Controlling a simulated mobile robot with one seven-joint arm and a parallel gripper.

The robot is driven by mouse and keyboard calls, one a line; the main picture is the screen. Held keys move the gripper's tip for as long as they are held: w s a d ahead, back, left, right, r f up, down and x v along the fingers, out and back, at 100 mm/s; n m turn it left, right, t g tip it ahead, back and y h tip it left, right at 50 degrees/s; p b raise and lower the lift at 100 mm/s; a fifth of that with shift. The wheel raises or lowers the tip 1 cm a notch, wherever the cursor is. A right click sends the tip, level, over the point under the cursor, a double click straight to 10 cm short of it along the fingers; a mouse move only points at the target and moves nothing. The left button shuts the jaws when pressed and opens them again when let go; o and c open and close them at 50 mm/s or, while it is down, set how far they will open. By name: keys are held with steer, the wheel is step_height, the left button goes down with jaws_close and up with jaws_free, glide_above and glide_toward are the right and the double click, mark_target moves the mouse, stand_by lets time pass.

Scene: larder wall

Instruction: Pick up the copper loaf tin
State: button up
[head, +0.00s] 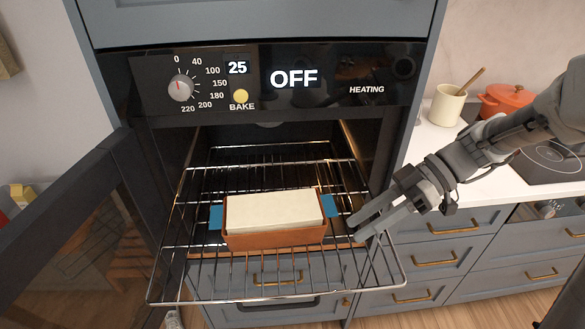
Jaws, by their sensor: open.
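The copper loaf tin (275,238) sits on the pulled-out wire oven rack (190,270). It is filled to the top with a pale, flat-topped block (272,210). A blue grip shows at each end, the left one (216,217) and the right one (330,206). My gripper (355,229) comes in from the right, open and empty, with its fingers pointing left. In the picture its fingertips lie just right of the tin's right grip; I cannot tell the exact gap in depth.
The oven door (70,235) hangs open at the left. The control panel (330,78) above reads OFF and 25. At the right, a white counter (480,180) bears a cream pot (447,106), an orange pot (503,101) and a hob (552,157). Drawers are below.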

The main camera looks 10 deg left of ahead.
steer(key=w+n+y, duration=0.2)
steer(key=w+y, duration=0.1)
steer(key=w, duration=0.1)
glide_toward(276, 233)
steer(key=shift+t, duration=0.4)
steer(key=x, duration=0.4)
steer(key=shift+s+a+f, duration=0.15)
steer(key=shift+a+f, duration=0.1)
steer(key=shift+x, duration=2.75)
steer(key=shift+r, duration=0.1)
jaws_close()
steer(key=shift+s, duration=0.1)
